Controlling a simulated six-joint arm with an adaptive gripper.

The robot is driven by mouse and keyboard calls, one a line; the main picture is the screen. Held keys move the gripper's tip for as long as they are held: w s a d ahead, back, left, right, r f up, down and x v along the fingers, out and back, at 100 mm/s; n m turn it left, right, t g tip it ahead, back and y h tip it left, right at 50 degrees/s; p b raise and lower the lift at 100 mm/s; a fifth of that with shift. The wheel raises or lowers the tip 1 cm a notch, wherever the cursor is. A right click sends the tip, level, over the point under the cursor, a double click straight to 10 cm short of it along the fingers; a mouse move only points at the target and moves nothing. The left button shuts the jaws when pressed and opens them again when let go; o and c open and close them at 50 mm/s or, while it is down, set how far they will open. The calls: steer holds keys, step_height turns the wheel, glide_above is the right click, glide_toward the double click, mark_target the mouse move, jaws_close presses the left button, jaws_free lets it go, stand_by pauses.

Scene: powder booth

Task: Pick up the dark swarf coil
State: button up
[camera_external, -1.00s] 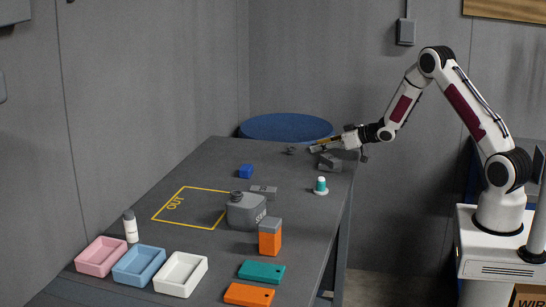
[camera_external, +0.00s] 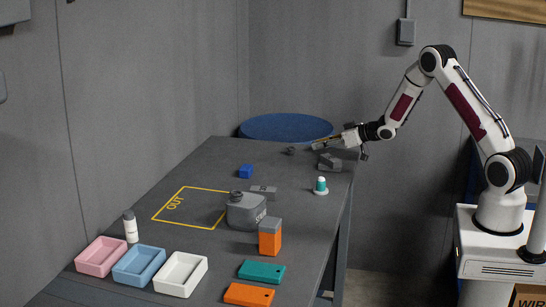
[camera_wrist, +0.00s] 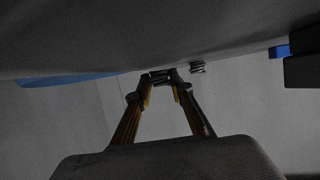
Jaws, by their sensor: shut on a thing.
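My gripper (camera_external: 315,146) is low over the far right part of the grey table (camera_external: 210,255). In the wrist view its two fingers (camera_wrist: 160,80) converge and are shut on a small dark thing (camera_wrist: 160,75), which looks like the dark swarf coil. It is mostly hidden by the fingertips and too small to make out in the external view. A second, ringed coil (camera_wrist: 197,68) lies just right of the fingertips in the wrist view, apart from them. In the external view a small coil (camera_external: 290,151) lies on the table left of my gripper.
A grey block (camera_external: 329,163) sits just below my gripper. Three trays (camera_external: 139,278) line the near left. The yellow-outlined area (camera_external: 183,187) is clear.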

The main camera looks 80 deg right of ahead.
step_height(320, 180, up, 9)
steer(key=shift+r, duration=0.2)
stand_by(0.4)
stand_by(0.7)
steer(key=w+a+r+n+y, duration=0.1)
steer(key=w+a+y, duration=0.15)
steer(key=a, duration=0.65)
steer(key=w+a+r+n+y, duration=0.15)
steer(key=w+a, duration=0.25)
steer(key=a, duration=0.5)
steer(key=w+a+r+n+y, duration=0.1)
steer(key=w+a+r+n, duration=0.15)
steer(key=a, duration=0.65)
steer(key=s+a+r+n+g+y, duration=0.1)
steer(key=a+y, duration=0.1)
steer(key=a, duration=1.2)
steer(key=s+a+r+n+y, duration=0.1)
steer(key=s+a+n+y, duration=0.1)
steer(key=a, duration=1.2)
steer(key=shift+a+r+g, duration=0.15)
steer(key=shift+g, duration=0.25)
